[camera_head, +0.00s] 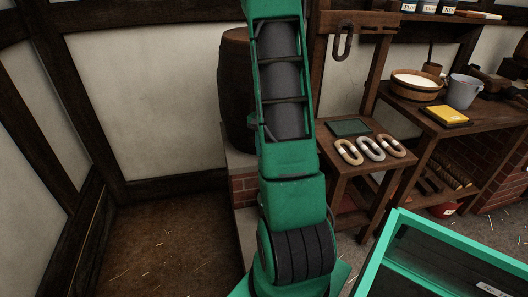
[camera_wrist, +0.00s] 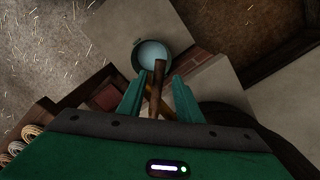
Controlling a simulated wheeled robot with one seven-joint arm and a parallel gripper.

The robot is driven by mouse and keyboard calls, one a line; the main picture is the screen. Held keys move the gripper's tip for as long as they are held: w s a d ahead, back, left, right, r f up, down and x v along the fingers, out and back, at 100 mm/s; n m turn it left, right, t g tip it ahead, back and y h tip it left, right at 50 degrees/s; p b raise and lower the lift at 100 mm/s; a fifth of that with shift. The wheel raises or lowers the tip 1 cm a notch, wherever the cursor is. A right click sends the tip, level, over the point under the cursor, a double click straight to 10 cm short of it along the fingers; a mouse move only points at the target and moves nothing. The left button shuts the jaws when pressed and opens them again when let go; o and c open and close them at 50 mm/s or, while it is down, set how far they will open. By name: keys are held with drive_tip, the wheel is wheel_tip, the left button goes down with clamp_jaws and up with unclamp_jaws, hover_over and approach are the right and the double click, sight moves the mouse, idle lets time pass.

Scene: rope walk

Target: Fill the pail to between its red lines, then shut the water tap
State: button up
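In the wrist view, a round dark-rimmed pail (camera_wrist: 166,36) stands beyond my fingers, with a pale blue surface inside that looks like water. No red lines can be made out on it. A brown wooden tap piece (camera_wrist: 158,72) runs between my fingers, with a yellowish bar crossing behind it. My gripper (camera_wrist: 158,78) has its two green fingers apart on either side of this piece, with gaps showing. Whether water is running cannot be told. In the head view, a dark barrel (camera_head: 236,90) stands behind my arm, which hides the tap, the pail and my gripper.
A brick plinth (camera_head: 244,190) is under the barrel. To the right, a small wooden table (camera_head: 352,168) bears several rope coils, and a workbench (camera_head: 408,118) bears a wooden tub (camera_head: 416,86), a grey bucket (camera_head: 463,92) and a yellow block (camera_head: 444,115). Floor at left is clear.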

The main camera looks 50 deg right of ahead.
drive_tip(key=shift+r, duration=0.1)
wheel_tip(320, 180, up, 11)
drive_tip(key=shift+f, duration=0.2)
idle(0.4)
idle(0.5)
drive_tip(key=s+a+r+n, duration=0.3)
drive_tip(key=s+a+r, duration=0.1)
drive_tip(key=a, duration=0.4)
drive_tip(key=s+a+r+n, duration=0.2)
drive_tip(key=s+a+r, duration=0.15)
drive_tip(key=a, duration=0.35)
drive_tip(key=s+a+n, duration=0.5)
drive_tip(key=s+a, duration=0.5)
drive_tip(key=s, duration=0.1)
drive_tip(key=shift+a+r+n, duration=0.15)
drive_tip(key=shift+a+n, duration=0.1)
drive_tip(key=shift+n, duration=0.05)
